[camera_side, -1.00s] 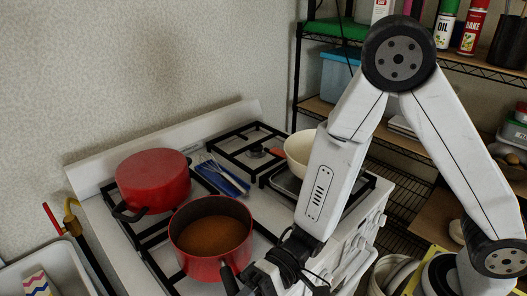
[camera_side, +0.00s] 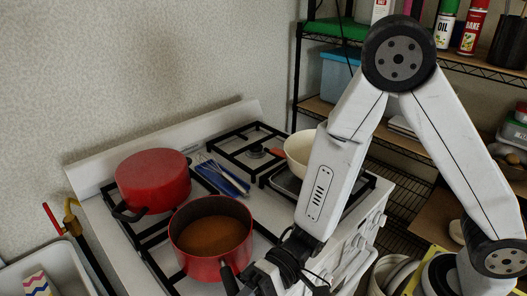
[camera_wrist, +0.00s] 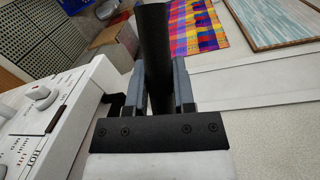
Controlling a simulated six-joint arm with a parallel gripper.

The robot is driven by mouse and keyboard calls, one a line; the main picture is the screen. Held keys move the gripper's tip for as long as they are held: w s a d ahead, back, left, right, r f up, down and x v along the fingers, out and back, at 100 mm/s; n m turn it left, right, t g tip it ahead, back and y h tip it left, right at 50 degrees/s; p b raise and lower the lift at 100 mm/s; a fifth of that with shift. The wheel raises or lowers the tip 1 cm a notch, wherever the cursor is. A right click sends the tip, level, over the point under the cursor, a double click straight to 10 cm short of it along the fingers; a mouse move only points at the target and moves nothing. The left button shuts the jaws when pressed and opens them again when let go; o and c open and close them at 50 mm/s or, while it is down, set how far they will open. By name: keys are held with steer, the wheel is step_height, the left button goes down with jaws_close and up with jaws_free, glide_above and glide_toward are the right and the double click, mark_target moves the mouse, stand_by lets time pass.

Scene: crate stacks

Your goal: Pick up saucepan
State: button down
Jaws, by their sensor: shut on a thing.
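A red saucepan (camera_side: 186,262) with brown contents stands on the front left of the stove (camera_side: 325,246) in the side view. Its black handle (camera_side: 229,279) points toward the bottom of the picture. My gripper sits low at the bottom edge there, with its fingers mostly out of frame. In the wrist view my gripper (camera_wrist: 159,90) is shut on the black handle (camera_wrist: 153,40), which runs up between the two fingers. The pan's body is not visible in the wrist view.
A red pot (camera_side: 152,180) stands behind the saucepan, with a whisk and blue item (camera_side: 222,178) to its right. Stove knobs (camera_wrist: 40,92) are close to my gripper's left. A sink (camera_side: 50,262) is at far left.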

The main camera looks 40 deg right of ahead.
steer(key=shift+r, duration=0.2)
stand_by(0.3)
steer(key=shift+r, duration=4.85)
steer(key=shift+w, duration=0.1)
